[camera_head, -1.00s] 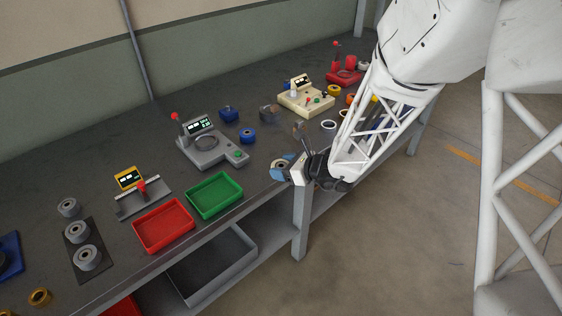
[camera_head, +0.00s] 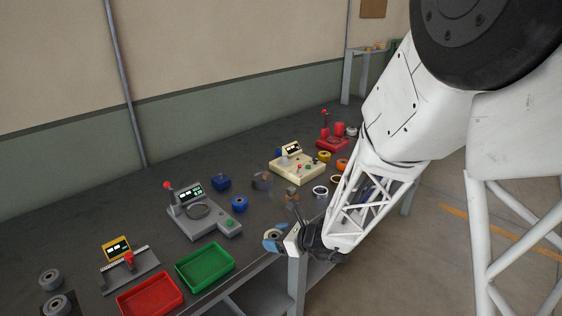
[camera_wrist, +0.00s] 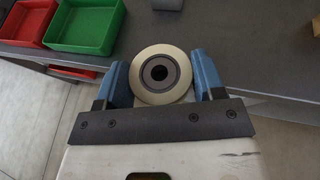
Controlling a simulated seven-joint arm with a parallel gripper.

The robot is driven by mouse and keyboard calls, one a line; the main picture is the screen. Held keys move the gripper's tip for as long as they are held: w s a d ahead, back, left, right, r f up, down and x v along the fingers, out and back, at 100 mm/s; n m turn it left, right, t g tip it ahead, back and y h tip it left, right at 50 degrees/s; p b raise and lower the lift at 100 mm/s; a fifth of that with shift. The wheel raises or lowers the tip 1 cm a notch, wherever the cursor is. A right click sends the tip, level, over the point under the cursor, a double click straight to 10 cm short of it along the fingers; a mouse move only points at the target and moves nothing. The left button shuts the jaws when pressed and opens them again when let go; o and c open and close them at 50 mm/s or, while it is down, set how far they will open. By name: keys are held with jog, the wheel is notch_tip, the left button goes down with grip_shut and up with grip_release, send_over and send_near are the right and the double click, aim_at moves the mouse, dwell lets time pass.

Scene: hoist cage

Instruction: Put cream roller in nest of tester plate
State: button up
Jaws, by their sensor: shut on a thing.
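My gripper (camera_wrist: 160,82) is shut on the cream roller (camera_wrist: 160,70), a cream ring with a dark hub and bore, held between two blue fingers. In the head view my gripper (camera_head: 273,240) holds the roller near the bench's front edge; the roller looks small and partly covered by the fingers there. The grey tester (camera_head: 203,212), with a screen, a red-knobbed lever and a green button, stands to the left of my gripper. Its plate carries a round dark ring that looks like the nest (camera_head: 198,209); it looks empty. The gripper is apart from it.
A green tray (camera_head: 205,266) and a red tray (camera_head: 150,296) lie at the front, left of my gripper. A yellow-screened gauge (camera_head: 120,255) stands behind the red tray. Blue rings, a cream device (camera_head: 298,170) and a red device (camera_head: 333,135) stand farther back.

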jog(key=shift+w, duration=0.15)
jog(key=shift+w+d+r, duration=0.15)
jog(key=shift+w+d, duration=0.05)
jog(key=shift+w, duration=0.35)
jog(key=w+d+r+m+t+h, duration=0.2)
jog(key=w+d+r+m+t, duration=0.15)
jog(key=w, duration=0.45)
jog(key=w+d+r+m+t+h, duration=0.25)
jog(key=w+d, duration=0.25)
jog(key=w, duration=0.4)
jog(key=w+d+r+m+t+h, duration=0.1)
jog(key=w+d+r+m+h, duration=0.5)
jog(key=d, duration=0.5)
jog(key=shift+w+d+r+h, duration=0.25)
jog(key=shift+w+r+h, duration=0.5)
jog(key=shift+w+r, duration=0.7)
jog(key=shift+s+a+r, duration=0.15)
jog(key=shift+s+r, duration=0.05)
jog(key=shift+r, duration=0.1)
